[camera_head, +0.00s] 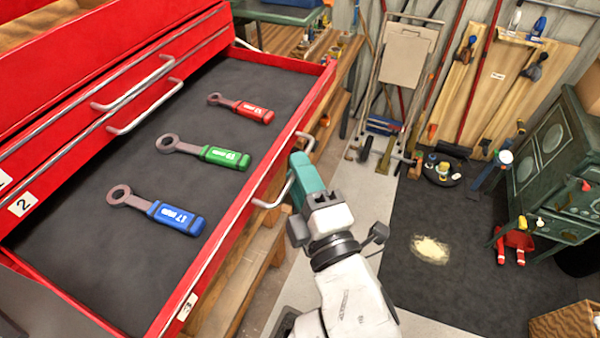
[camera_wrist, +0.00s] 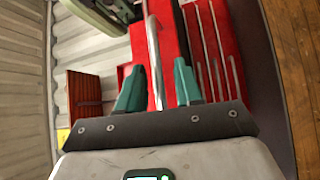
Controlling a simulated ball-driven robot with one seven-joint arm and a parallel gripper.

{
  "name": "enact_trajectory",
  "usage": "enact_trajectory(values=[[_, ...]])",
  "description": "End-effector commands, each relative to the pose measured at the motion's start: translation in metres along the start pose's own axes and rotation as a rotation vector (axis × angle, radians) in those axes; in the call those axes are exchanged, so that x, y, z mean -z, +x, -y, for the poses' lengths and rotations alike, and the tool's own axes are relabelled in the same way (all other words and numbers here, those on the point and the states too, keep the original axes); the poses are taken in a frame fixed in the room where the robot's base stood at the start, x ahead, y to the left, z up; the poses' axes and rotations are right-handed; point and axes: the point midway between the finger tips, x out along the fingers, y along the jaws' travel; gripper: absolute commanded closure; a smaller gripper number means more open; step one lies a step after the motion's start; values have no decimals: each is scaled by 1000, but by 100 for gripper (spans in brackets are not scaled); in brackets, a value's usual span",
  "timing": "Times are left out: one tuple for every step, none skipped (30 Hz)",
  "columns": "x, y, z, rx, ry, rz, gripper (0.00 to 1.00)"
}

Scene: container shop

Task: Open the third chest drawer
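The red tool chest (camera_head: 130,22) stands at the left. Its third drawer (camera_head: 319,90) is pulled out far, showing a dark lining. In it lie a red-handled wrench (camera_head: 252,110), a green-handled wrench (camera_head: 225,157) and a blue-handled wrench (camera_head: 175,216). My gripper (camera_head: 297,170) is at the drawer's front, over the middle of its silver handle (camera_head: 271,203), and hides part of it. In the wrist view, the teal fingers (camera_wrist: 158,88) stand apart, with the handle bar (camera_wrist: 153,45) between them and gaps visible at its sides.
Drawers one and two above look closed, with silver handles. A wooden bench (camera_head: 262,268) runs below and behind the drawer. A folding cart (camera_head: 405,55) stands at the back. A green cabinet (camera_head: 560,160) is at the right. The dark floor mat (camera_head: 440,290) is mostly clear.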

Motion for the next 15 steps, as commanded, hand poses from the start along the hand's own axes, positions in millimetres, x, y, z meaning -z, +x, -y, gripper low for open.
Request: enact_trajectory(values=[[0,-5,1,1,0,0,65],[0,-8,2,1,0,0,65],[0,-13,2,2,0,0,65],[0,-18,2,2,0,0,65],[0,-23,2,2,0,0,65],[0,-30,3,3,0,0,65],[0,-36,4,3,0,0,65],[0,-42,4,4,1,-1,65],[0,-50,4,3,1,-1,65],[0,-55,4,3,1,-1,65],[0,-61,4,3,1,-1,65],[0,-68,4,3,1,-1,65],[0,-73,4,3,0,-1,65],[0,-77,4,3,0,-1,65],[0,-83,3,3,1,0,65]])
